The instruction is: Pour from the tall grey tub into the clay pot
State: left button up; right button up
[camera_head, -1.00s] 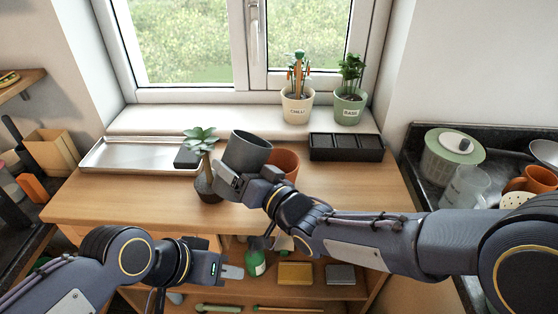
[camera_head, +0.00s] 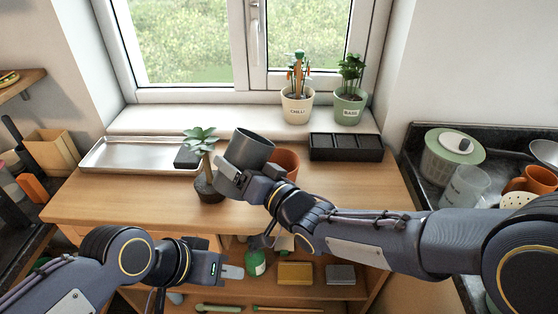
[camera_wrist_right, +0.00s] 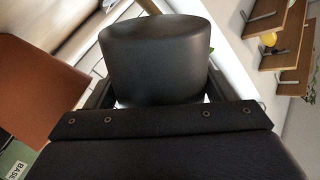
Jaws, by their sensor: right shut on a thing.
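The tall grey tub (camera_head: 250,149) is held by my right gripper (camera_head: 232,172) above the wooden table, tilted with its mouth toward the upper right. It also fills the middle of the right wrist view (camera_wrist_right: 155,60), between the fingers. What is inside the tub cannot be seen. The clay pot (camera_head: 287,162) stands on the table just right of the tub, partly hidden behind it and my right wrist. It shows as an orange-brown shape at the left of the right wrist view (camera_wrist_right: 35,90). My left gripper (camera_head: 232,271) is low in front of the table, away from both; its jaw gap is unclear.
A potted succulent (camera_head: 206,187) stands close left of the tub. A metal tray (camera_head: 125,154) lies at the back left, and a black seedling tray (camera_head: 346,148) behind the clay pot. Chilli (camera_head: 297,108) and basil (camera_head: 348,108) pots stand on the sill. The table's right side is clear.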

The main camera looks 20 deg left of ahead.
aim_at(234, 194)
jog(key=shift+r+m, duration=0.65)
jog(key=shift+m, duration=0.15)
dwell(1.5)
jog(key=shift+f+m, duration=0.6)
jog(key=shift+f, duration=0.1)
dwell(1.8)
